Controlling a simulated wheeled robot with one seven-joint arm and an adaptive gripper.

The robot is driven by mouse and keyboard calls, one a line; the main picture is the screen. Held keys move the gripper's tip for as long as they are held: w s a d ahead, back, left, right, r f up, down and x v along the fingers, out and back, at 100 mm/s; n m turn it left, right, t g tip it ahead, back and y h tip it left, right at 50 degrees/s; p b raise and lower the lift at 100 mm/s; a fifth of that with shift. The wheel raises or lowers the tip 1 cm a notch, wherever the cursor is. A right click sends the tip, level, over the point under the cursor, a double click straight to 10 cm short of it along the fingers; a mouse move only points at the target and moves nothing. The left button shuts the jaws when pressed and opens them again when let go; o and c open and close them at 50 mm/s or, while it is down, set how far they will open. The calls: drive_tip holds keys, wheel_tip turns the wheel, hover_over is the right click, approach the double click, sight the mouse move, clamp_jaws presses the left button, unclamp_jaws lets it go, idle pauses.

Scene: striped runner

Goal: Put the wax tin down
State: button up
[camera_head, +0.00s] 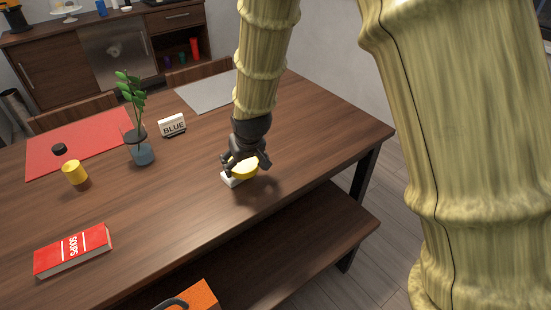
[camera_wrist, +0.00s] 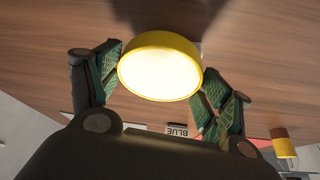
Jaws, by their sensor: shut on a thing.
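The wax tin is a round yellow tin with a pale face; it shows in the head view (camera_head: 245,169) and large in the wrist view (camera_wrist: 160,68). My gripper (camera_head: 244,165) points down at the table and is shut on the tin, with one finger on each side of it, as the wrist view also shows (camera_wrist: 161,82). The tin is low over the wooden table (camera_head: 190,215), near its right part. A small white object (camera_head: 231,179) lies beside or partly under the tin. I cannot tell whether the tin touches it or the table.
A red SOUPS book (camera_head: 73,251) lies front left. The table right of my gripper is clear; a bench (camera_head: 300,240) runs along the front.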

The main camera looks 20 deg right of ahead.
drive_tip(key=p, duration=0.1)
hover_over(275, 152)
drive_tip(key=s, duration=0.2)
drive_tip(key=shift+w+d+f, duration=0.1)
drive_tip(key=shift+d+f, duration=0.05)
drive_tip(key=shift+f, duration=0.75)
drive_tip(key=shift+d+f, duration=0.1)
drive_tip(key=shift+f, duration=0.05)
drive_tip(key=shift+w+f, duration=0.1)
drive_tip(key=shift+f, duration=1.5)
drive_tip(key=shift+f, duration=0.1)
drive_tip(key=o, duration=1.1)
drive_tip(key=v, duration=1.2)
